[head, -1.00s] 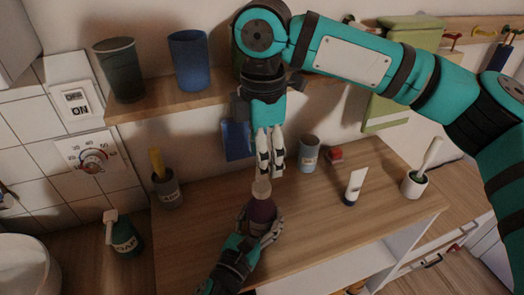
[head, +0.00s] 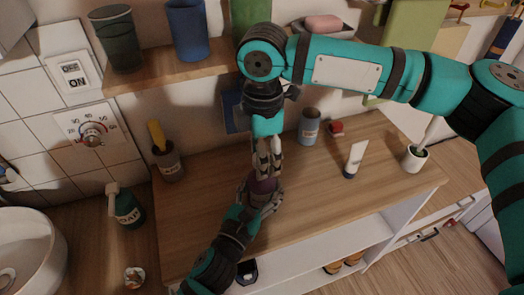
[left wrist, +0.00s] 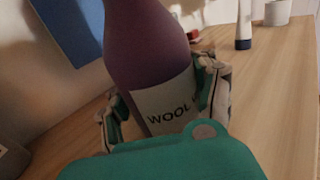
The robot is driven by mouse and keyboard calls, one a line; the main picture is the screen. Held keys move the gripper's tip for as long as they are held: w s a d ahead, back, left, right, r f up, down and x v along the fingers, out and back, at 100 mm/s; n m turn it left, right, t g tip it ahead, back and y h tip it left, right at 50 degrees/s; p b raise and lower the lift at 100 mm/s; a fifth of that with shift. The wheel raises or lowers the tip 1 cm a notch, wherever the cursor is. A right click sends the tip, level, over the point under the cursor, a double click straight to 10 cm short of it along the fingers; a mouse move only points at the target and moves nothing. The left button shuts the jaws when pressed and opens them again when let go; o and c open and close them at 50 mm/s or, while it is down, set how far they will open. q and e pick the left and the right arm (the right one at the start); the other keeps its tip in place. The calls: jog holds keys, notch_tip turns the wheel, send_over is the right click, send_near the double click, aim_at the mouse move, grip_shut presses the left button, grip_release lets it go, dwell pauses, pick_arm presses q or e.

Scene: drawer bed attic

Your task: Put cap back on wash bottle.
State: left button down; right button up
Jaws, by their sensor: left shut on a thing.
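The wash bottle (head: 263,185) is purple and stands near the middle of the head view. It also shows in the left wrist view (left wrist: 150,45), with a white label reading "WOOL". My left gripper (head: 261,197) is shut around the bottle's body, one finger on each side. My right gripper (head: 268,172) points down from above, with its fingertips at the bottle's top. Whether its fingers are closed on anything is not clear. The cap is not distinguishable now; the bottle's top is hidden by the right gripper and is outside the left wrist view.
A jar (head: 168,165) and a green soap bottle (head: 125,208) are at left. A shelf (head: 165,92) is above.

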grip_shut()
jog(key=shift+o, duration=1.2)
grip_release()
jog(key=shift+r, duration=0.1)
notch_tip(320, 180, up, 12)
